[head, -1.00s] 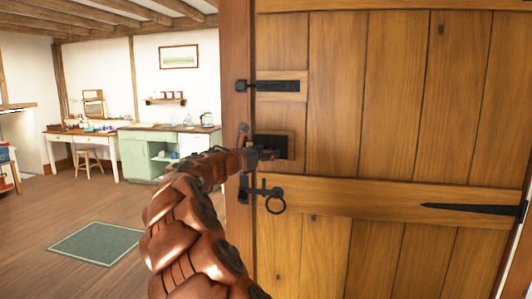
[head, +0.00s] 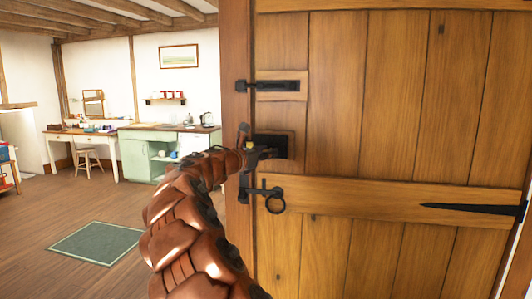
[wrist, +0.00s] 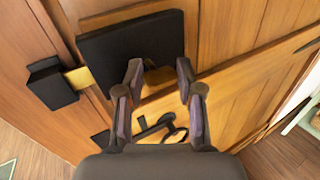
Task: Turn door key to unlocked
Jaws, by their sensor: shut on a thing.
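The black door lock (head: 270,146) is a box on the plank door, and it also shows in the wrist view (wrist: 120,42). A brass bolt (wrist: 77,78) spans the gap from the lock to the black keeper (wrist: 48,84) on the frame. My gripper (wrist: 158,70) is at the lower edge of the lock, a finger to each side. In the head view my gripper (head: 266,153) is in front of the lock.
A black ring latch (head: 268,194) sits just below the lock. A black slide bolt (head: 272,86) is above it. The door (head: 400,110) appears closed against its post. Open floor with a green rug (head: 98,243) lies to the left.

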